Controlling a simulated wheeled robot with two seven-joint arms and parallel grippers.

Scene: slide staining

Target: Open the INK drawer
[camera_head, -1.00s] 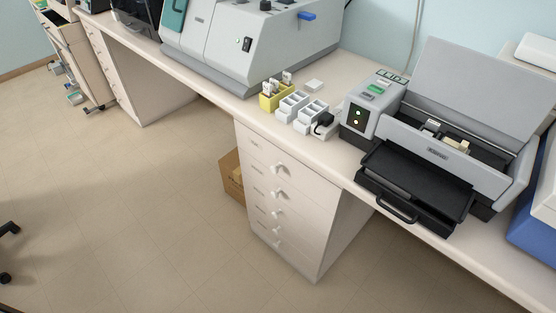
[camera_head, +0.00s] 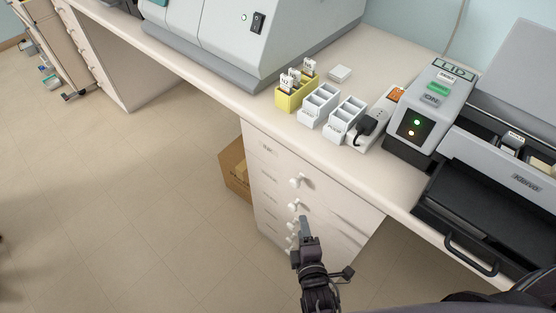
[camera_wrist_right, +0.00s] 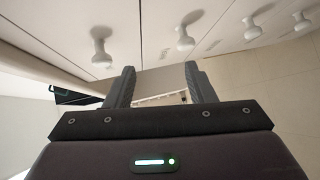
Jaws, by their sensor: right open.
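A pale drawer cabinet (camera_head: 325,209) stands under the bench, its drawers stacked and all looking shut. The top drawer has a small label (camera_head: 267,148), too small to read surely, and a white knob (camera_head: 296,181). Another knob (camera_head: 293,206) is below it. My right gripper (camera_head: 304,224) is in front of the cabinet, near the lower knobs in the picture and partly covering them. In the right wrist view the gripper (camera_wrist_right: 159,76) is open and empty, apart from the knobs, with one knob (camera_wrist_right: 101,45) beyond its left finger and another knob (camera_wrist_right: 184,38) above its right finger. My left gripper is not seen.
A cardboard box (camera_head: 236,168) sits beside the cabinet. The floor is clear in front.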

